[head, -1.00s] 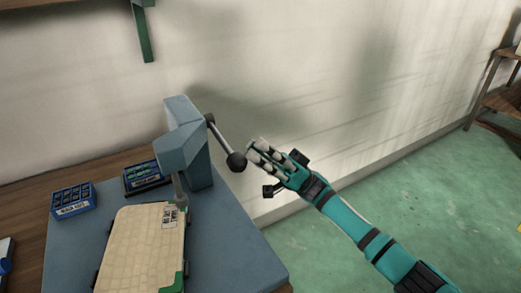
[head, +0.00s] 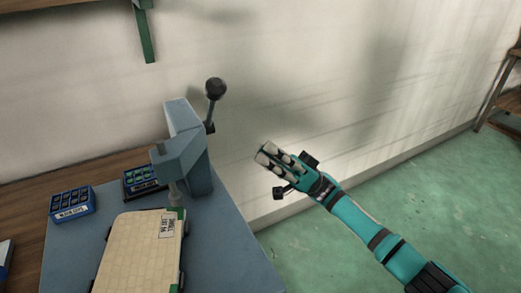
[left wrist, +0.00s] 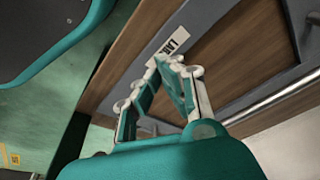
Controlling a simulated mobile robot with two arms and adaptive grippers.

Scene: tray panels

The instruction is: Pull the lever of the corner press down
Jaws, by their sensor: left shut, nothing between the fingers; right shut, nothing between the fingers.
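The corner press (head: 188,155) is a blue-grey upright body on the bench in the head view. Its lever (head: 212,108) stands up from the right side, with the black ball knob (head: 215,88) at the top. My right gripper (head: 266,156) is shut and empty, to the right of the press and below the knob, apart from the lever. A beige tray panel (head: 140,250) with green corners lies in front of the press, its far right corner under the press head. My left gripper (left wrist: 170,64) is shut and empty in the left wrist view.
A blue-grey mat (head: 220,255) lies on the wooden bench (head: 25,225). Blue boxes of small parts, one at the left (head: 72,203) and one beside the press (head: 143,182), stand near the panel. A pale wall rises behind. Green floor is open at the right.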

